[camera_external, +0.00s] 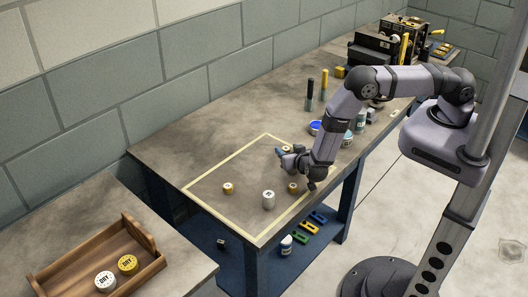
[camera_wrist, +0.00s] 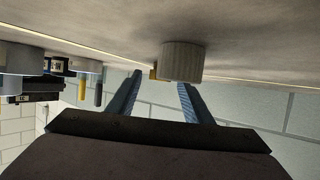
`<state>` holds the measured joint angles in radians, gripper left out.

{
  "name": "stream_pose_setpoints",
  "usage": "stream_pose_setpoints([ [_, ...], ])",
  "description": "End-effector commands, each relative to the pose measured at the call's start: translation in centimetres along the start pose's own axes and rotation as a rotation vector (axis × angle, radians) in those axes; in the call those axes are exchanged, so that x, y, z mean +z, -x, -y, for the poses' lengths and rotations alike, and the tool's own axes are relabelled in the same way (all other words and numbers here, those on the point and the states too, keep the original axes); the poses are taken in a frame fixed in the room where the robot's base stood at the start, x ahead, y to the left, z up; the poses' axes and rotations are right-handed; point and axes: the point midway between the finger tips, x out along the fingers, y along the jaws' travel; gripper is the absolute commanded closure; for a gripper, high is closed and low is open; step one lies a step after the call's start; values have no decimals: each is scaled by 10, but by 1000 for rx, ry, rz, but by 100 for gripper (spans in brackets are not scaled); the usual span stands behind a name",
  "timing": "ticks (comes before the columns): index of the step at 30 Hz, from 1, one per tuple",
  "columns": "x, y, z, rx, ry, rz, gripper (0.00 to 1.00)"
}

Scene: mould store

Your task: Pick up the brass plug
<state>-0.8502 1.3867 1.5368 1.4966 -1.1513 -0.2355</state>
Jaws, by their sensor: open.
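Small brass-coloured plugs with pale tops stand in the taped area of the bench: one at the left (camera_external: 228,188), one at the right (camera_external: 293,187) and one at the back (camera_external: 287,149), partly hidden by my gripper. A silver-grey plug (camera_external: 268,199) stands at the front. My gripper (camera_external: 281,152) is low over the area, its blue fingers spread and pointing left. In the wrist view, which is upside down, a grey ribbed cylinder (camera_wrist: 182,62) stands ahead of the open, empty fingers (camera_wrist: 158,88). A small brass-coloured piece (camera_wrist: 154,72) shows partly behind it.
A wooden tray (camera_external: 151,244) with two labelled tins stands on the near left bench. Black and yellow upright bottles (camera_external: 324,84), a blue-topped pot (camera_external: 315,127) and machinery (camera_external: 378,50) stand farther back. The bench's left part is clear.

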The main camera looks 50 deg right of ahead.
Motion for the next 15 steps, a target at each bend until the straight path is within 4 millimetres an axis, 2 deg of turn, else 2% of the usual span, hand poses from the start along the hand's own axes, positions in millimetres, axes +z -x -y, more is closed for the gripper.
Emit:
stream_pose_setpoints([
  [7,0,-2,0,0,0,0,54],
  [8,0,-2,0,0,0,0,59],
  [13,0,-2,0,0,0,0,100],
  [15,0,-2,0,-1,0,-1,100],
])
